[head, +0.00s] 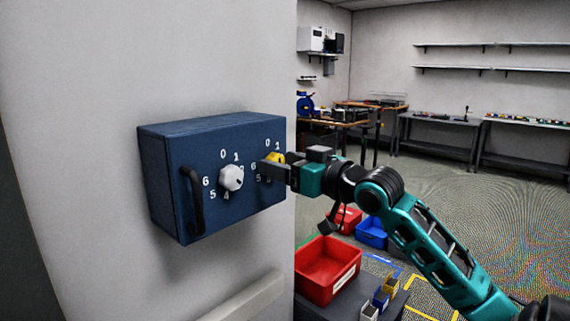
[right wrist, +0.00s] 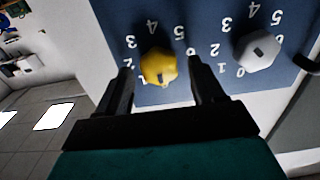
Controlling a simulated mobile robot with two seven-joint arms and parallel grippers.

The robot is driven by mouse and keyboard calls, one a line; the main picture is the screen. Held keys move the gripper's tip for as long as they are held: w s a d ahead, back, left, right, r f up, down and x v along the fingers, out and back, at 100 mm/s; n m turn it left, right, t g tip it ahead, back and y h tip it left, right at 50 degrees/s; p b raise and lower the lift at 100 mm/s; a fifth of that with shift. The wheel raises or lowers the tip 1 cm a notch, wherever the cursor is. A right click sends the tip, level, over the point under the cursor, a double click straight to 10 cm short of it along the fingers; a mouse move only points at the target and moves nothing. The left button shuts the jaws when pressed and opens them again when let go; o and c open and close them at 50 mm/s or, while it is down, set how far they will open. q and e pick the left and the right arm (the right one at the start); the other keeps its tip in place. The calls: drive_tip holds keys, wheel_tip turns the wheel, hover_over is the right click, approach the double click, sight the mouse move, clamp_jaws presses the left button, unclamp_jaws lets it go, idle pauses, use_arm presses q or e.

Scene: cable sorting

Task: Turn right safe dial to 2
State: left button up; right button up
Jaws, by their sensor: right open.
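A blue safe (head: 160,170) is fixed to the wall, with a white left dial (head: 231,178) and a yellow right dial (head: 277,157) on its front. Painted white numbers surround each dial. In the right wrist view the picture is turned over, and the yellow dial (right wrist: 158,67) sits between the fingers of my right gripper (right wrist: 162,74). The fingers are open, with a visible gap on each side of the dial. A small dark mark shows on the dial's lower edge there; the number it points at is unclear. In the head view my right gripper (head: 272,167) partly covers the right dial and its numbers.
A black handle (head: 193,200) stands out on the safe's left side. Red (head: 328,268) and blue bins are below my right arm. Benches stand far back.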

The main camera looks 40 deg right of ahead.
drive_tip(key=shift+c, duration=0.3)
drive_tip(key=c, duration=1)
drive_tip(key=m, duration=0.6)
drive_tip(key=m+p, duration=0.1)
drive_tip(key=m, duration=1)
drive_tip(key=shift+d+f+m, duration=0.15)
drive_tip(key=shift+d+m, duration=0.1)
drive_tip(key=shift+m, duration=0.05)
